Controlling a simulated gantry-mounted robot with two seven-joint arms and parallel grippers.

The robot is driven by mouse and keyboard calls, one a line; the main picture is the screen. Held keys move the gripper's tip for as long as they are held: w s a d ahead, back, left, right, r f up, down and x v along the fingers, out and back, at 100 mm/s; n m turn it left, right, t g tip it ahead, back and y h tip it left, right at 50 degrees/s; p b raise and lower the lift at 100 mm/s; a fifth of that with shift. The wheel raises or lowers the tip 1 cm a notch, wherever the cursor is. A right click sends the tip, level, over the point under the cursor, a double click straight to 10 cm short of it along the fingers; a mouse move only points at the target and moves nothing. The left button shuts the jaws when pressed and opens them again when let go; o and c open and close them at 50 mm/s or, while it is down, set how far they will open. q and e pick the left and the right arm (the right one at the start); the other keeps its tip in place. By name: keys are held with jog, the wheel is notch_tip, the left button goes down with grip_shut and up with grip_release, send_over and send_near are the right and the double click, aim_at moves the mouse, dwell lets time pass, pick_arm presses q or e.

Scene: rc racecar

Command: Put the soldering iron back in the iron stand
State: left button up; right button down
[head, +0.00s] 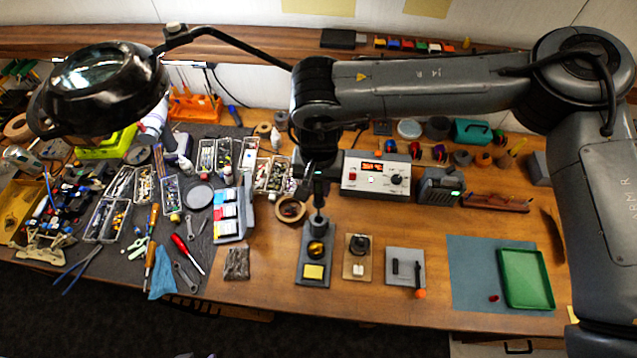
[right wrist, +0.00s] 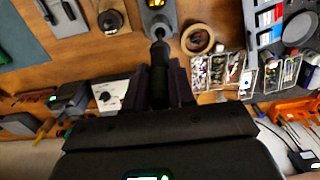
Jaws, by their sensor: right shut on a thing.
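The soldering iron (head: 319,200) is a thin dark rod held upright in my right gripper (head: 318,178), and it points down. The iron stand (head: 313,268) is a grey base with a raised holder and a yellow sponge, right below the iron. The iron's lower end meets the top of the holder; I cannot tell how deep it sits. In the right wrist view the iron (right wrist: 159,57) runs from between the fingers of my right gripper (right wrist: 161,82) to the stand (right wrist: 158,14). The fingers are shut on the iron. My left gripper is not in view.
A soldering station (head: 376,175) with a red display stands behind the stand. A tape roll (head: 290,209) lies close to its left. Small fixtures (head: 357,257) stand to its right, then a green tray (head: 525,278) on a blue mat. A magnifier lamp (head: 100,80) hangs at left.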

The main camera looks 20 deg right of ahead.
aim_at(319, 205)
jog(key=shift+f, duration=0.2)
jog(key=shift+f+b, duration=0.7)
jog(key=shift+f, duration=0.3)
jog(key=shift+f+b, duration=0.6)
jog(key=shift+f, duration=0.45)
jog(key=shift+f+b, duration=0.6)
jog(key=shift+f, duration=0.35)
jog(key=shift+f+b, duration=0.7)
jog(key=shift+f, duration=0.55)
jog(key=shift+c, duration=2.4)
grip_release()
